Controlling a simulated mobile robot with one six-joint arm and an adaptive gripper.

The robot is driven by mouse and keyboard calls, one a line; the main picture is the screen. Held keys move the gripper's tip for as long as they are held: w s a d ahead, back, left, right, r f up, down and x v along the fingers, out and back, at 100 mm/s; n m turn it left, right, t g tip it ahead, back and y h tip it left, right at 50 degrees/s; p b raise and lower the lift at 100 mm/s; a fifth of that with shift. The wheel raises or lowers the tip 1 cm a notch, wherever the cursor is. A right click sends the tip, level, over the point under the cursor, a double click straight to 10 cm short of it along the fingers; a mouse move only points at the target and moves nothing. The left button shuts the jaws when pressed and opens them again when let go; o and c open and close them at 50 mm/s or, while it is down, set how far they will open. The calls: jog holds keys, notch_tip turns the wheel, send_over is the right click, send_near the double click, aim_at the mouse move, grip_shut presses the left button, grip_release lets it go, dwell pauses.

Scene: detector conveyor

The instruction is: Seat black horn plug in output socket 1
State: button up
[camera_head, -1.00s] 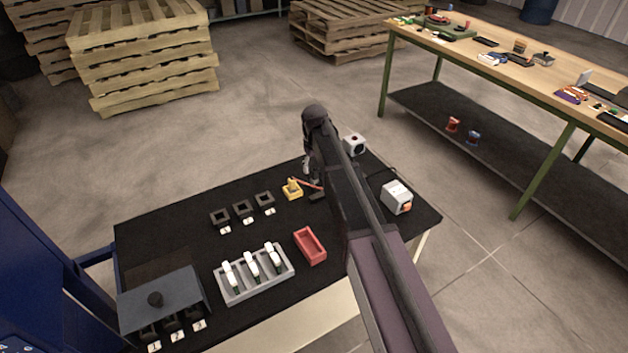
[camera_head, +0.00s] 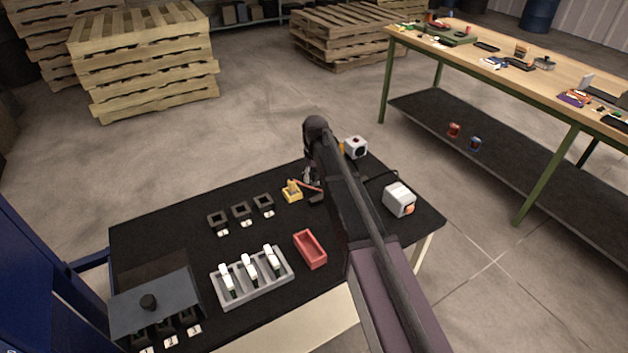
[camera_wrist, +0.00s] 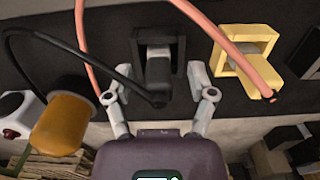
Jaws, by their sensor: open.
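In the wrist view, the black horn plug (camera_wrist: 157,72) sits in a black holder (camera_wrist: 182,50), with its black cable looping off to the left. My gripper (camera_wrist: 160,95) is open, with one finger on each side of the plug; whether either finger touches it I cannot tell. In the head view my gripper (camera_head: 310,178) is low over the table by the yellow holder (camera_head: 292,195), and my arm hides most of the plug. Three black sockets with white labels, one of them here (camera_head: 218,220), stand left of the yellow holder. Which is output socket 1 is too small to read.
A red cable (camera_wrist: 205,25) runs to the yellow holder beside the plug. An orange cylinder (camera_wrist: 62,122) is close to the left finger. A red tray (camera_head: 310,250), a grey rack (camera_head: 255,292) and a grey cover (camera_head: 155,303) stand nearer the front.

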aim_at(315, 172)
grip_shut()
jog(key=shift+r, duration=0.1)
dwell(0.4)
notch_tip(315, 172, up, 4)
jog(key=p, duration=0.3)
jog(key=shift+f+p, duration=0.25)
jog(key=shift+p, duration=0.1)
jog(key=s+a+r+p, duration=0.1)
jog(key=s+a, duration=0.2)
jog(key=s, duration=1.2)
jog(key=shift+s+r, duration=0.15)
jog(key=shift+s, duration=0.2)
